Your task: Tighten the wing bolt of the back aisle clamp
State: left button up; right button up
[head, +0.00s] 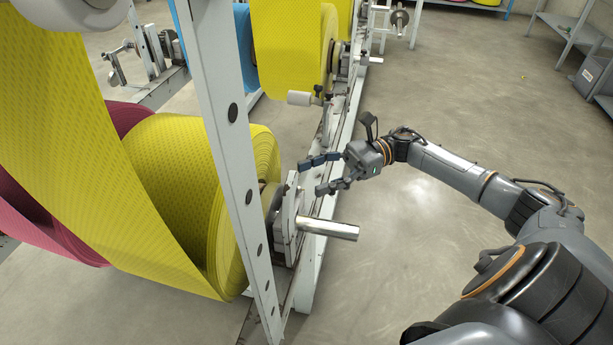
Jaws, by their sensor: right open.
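A grey clamp block (287,222) holds the shaft end (328,229) of the near yellow roll (165,170), beside the white upright. My right gripper (311,177) is open, its two dark fingers pointing left toward the top of this clamp, with nothing seen between them. The fingertips are close to the clamp's upper edge; I cannot tell if they touch it. I cannot make out a wing bolt on this clamp for certain. My left gripper is not in view.
A perforated white upright (222,130) stands just left of the clamp. A white roller (303,98) on a bracket sits behind the gripper, near another yellow roll (290,45). Bare concrete floor (470,110) lies open to the right. A shelf (575,35) stands at the far right.

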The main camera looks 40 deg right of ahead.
aim_at(296, 187)
jog(key=shift+w+a, duration=0.2)
jog(key=shift+a, duration=1.15)
